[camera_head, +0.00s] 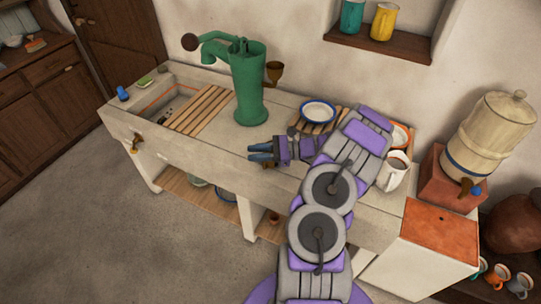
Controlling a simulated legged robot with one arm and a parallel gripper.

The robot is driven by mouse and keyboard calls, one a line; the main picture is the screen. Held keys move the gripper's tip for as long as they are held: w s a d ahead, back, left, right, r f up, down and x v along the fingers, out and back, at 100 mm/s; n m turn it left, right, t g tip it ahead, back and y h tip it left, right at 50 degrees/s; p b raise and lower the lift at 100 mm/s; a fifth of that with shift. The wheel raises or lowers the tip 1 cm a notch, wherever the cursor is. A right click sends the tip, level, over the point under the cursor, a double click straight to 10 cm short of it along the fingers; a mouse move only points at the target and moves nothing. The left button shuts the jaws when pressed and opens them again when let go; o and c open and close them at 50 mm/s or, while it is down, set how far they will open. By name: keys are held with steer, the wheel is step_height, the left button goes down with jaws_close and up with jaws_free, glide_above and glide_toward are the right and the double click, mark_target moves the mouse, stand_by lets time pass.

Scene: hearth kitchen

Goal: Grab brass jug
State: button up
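A small brass-brown vessel (274,72) with a flared top stands just right of the green hand pump, near the wall at the back of the counter. It is the only brass-coloured vessel I can make out, and it is too small to tell for sure that it is the jug. My gripper (256,153) is over the front part of the counter, below and in front of the pump, pointing left. Its dark blue fingers lie close together, and any gap between them is unclear. No object shows between them. It is apart from the brass vessel.
The green pump (249,85) stands between the slatted rack (202,108) and the brass vessel. A teal jug (352,16) and yellow jug (384,21) stand in the wall niche.

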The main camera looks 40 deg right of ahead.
steer(key=s+d+f+m+t+h, duration=0.45)
steer(key=d+f, duration=0.25)
steer(key=d, duration=0.3)
steer(key=m, duration=0.1)
glide_toward(265, 167)
steer(key=shift+w+a+f+y+b, duration=0.1)
steer(key=shift+w+y+b, duration=0.1)
steer(key=shift+w, duration=0.15)
steer(key=shift+w+a+f+y+b, duration=0.1)
steer(key=shift+w+y+b, duration=0.1)
steer(key=shift+w, duration=0.15)
steer(key=shift+x, duration=0.85)
steer(key=shift+b+x, duration=0.65)
steer(key=shift+x, duration=2.25)
steer(key=shift+f, duration=0.1)
jaws_close()
